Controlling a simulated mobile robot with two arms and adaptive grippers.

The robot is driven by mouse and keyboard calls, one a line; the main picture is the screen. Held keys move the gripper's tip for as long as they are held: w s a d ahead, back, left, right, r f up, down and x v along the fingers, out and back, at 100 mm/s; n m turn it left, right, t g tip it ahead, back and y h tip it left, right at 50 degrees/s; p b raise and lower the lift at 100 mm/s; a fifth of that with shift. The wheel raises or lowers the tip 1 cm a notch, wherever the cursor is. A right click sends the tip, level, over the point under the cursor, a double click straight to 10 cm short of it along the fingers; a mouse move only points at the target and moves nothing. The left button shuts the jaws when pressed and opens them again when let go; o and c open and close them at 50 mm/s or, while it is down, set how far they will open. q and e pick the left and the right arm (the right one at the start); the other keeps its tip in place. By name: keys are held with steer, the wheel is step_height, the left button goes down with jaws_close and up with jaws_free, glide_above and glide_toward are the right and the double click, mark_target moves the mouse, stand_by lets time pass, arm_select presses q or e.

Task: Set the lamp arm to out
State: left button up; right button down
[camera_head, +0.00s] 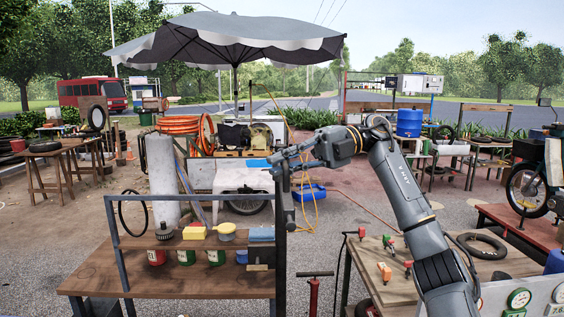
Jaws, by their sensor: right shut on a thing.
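My right gripper (287,159) reaches in from the right, at the top of the dark upright at the right end of the workbench rack. It is shut on what appears to be the lamp arm (285,188), a dark grey part at that upright. The gripper covers much of it, and I cannot clearly separate the arm from the post or tell its exact angle. My left gripper is not in view.
The wooden workbench (160,277) holds cans, sponges and a blue cloth on its shelf. A table with small tools (385,272) stands at right. Behind are a white cart (240,183), an orange hose (180,124) and a large umbrella (235,40).

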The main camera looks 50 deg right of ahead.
steer(key=c, duration=1.7)
jaws_free()
steer(key=shift+d, duration=0.15)
steer(key=v, duration=0.7)
steer(key=shift+s+d, duration=0.15)
steer(key=shift+d, duration=0.1)
